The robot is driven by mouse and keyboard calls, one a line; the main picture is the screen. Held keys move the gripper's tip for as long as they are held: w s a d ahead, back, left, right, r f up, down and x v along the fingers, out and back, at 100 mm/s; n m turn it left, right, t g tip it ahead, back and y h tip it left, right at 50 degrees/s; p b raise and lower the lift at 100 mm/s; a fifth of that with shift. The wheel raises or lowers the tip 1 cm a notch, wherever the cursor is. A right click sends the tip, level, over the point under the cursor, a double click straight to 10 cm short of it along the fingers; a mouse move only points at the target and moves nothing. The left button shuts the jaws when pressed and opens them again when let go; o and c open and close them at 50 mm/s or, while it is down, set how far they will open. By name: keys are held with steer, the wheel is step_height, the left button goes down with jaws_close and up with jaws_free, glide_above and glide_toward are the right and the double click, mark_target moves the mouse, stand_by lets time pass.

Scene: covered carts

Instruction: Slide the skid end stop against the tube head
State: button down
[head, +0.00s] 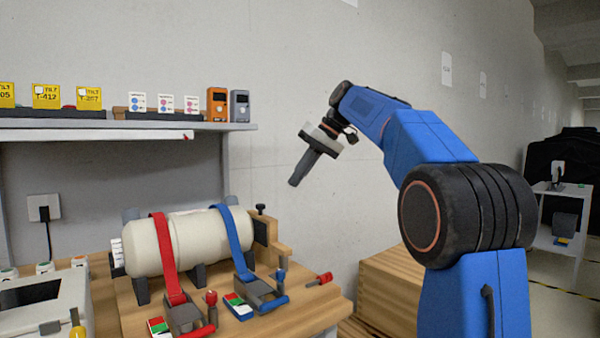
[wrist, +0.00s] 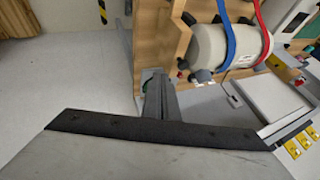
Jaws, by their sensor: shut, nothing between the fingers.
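The cream tube (head: 187,240) lies on dark supports on a wooden skid (head: 135,318), under a red strap (head: 164,255) and a blue strap (head: 232,240). A wooden end stop (head: 272,236) with a black knob (head: 261,208) stands at the tube's right end; I cannot tell whether it touches the tube head. My gripper (head: 294,182) is shut and empty, in the air above and right of the end stop. In the wrist view my shut fingers (wrist: 158,92) point toward the wooden skid (wrist: 160,40), with the tube (wrist: 228,46) and its straps at upper right.
A shelf (head: 120,125) with yellow tags and small devices hangs behind the tube. A white case (head: 35,305) stands at left, wooden crates (head: 392,290) at right. Air around my gripper is clear.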

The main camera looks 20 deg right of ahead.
mark_target(260, 205)
steer(key=w+a+f, duration=0.1)
steer(key=a+f, duration=0.4)
steer(key=a, duration=0.1)
steer(key=shift+a+f, duration=0.25)
steer(key=shift+a, duration=0.1)
steer(key=shift+s+a, duration=0.25)
steer(key=shift+a, duration=0.5)
steer(key=shift+s+a, duration=0.25)
steer(key=shift+a, duration=0.5)
